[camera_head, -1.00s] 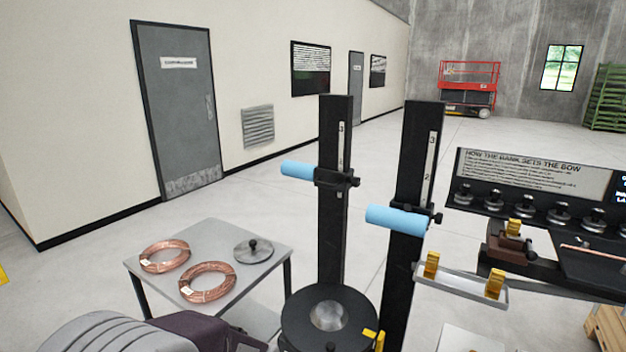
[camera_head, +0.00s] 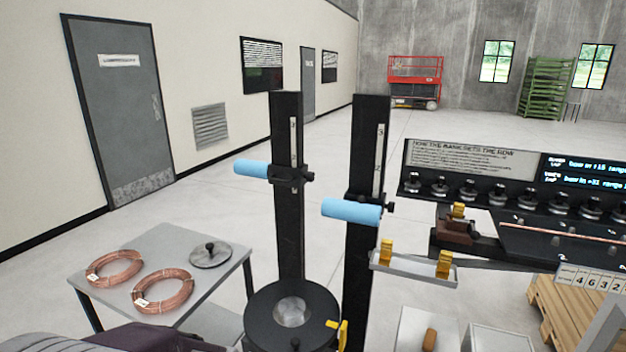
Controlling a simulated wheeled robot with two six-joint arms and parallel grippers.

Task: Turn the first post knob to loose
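Two upright black posts stand in the middle, a left post (camera_head: 288,220) and a right post (camera_head: 365,260), each with a white scale strip. Each carries a black clamp with a light blue roller pointing left: the left roller (camera_head: 252,168) sits a little higher than the right roller (camera_head: 351,211). A small black knob (camera_head: 309,177) shows on the right side of the left post's clamp, and another knob (camera_head: 389,206) on the right post's clamp. Whether either knob is tight or loose cannot be told. Neither gripper is in view.
A grey table (camera_head: 190,245) with copper coils (camera_head: 163,291) stands at left. A black round base (camera_head: 292,316) lies in front of the posts. A small tray (camera_head: 412,270) with yellow blocks is right of them. A bench with a row of black knobs (camera_head: 467,191) and a display extends right.

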